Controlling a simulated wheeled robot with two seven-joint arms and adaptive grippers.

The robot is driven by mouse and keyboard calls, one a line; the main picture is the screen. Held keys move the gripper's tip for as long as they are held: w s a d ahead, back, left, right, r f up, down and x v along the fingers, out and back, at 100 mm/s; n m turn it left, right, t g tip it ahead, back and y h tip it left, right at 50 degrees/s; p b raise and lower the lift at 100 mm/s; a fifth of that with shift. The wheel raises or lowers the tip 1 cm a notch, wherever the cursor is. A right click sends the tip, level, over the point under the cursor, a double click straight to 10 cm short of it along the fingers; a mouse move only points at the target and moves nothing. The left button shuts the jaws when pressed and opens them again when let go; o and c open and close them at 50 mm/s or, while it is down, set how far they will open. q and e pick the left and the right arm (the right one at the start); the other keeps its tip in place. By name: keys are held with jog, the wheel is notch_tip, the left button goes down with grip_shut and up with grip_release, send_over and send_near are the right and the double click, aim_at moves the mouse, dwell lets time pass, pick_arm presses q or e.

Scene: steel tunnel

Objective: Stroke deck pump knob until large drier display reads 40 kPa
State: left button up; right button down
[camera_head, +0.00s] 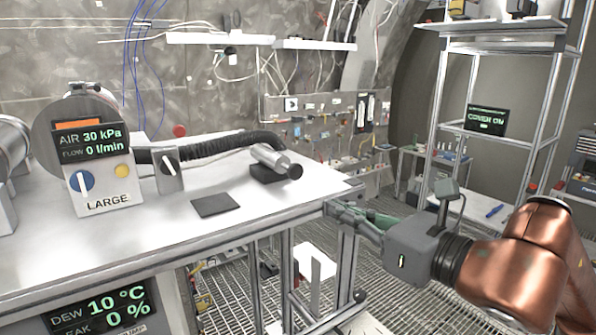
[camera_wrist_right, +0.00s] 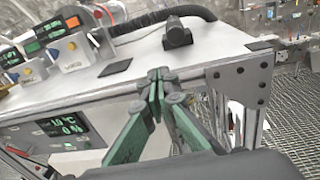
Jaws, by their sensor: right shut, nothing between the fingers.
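The large drier (camera_head: 100,165), labelled LARGE, stands on the bench at left; its display (camera_head: 92,142) reads AIR 30 kPa and FLOW 0 l/min. A black hose runs from it to a grey cylinder (camera_head: 268,156) with a dark knob-like end (camera_head: 295,171), lying on a dark block. I cannot tell for sure that this is the deck pump knob. The cylinder also shows in the wrist view (camera_wrist_right: 177,32). My right gripper (camera_head: 335,207) is shut and empty at the bench's right front corner, apart from the cylinder. Its green fingers meet in the wrist view (camera_wrist_right: 160,76). My left gripper is out of view.
The bench top (camera_head: 300,190) is mostly clear, with a dark flat pad (camera_head: 215,205) in front of the hose. A valve box (camera_head: 168,168) stands beside the drier. A lower display (camera_head: 105,305) reads DEW 10 °C and 0 %. A metal rack (camera_head: 435,110) stands at right.

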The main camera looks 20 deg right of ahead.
jog(key=shift+w+d+r+m+t+h, duration=0.1)
jog(key=shift+d+r+m+t+h, duration=0.15)
jog(key=shift+d+r+h, duration=0.3)
jog(key=shift+w+d+r+m+t+h, duration=0.1)
jog(key=shift+d+r+m+t+h, duration=0.2)
jog(key=shift+d, duration=0.35)
jog(key=shift+a, duration=0.1)
jog(key=p, duration=0.6)
send_near(297, 172)
jog(key=x, duration=0.7)
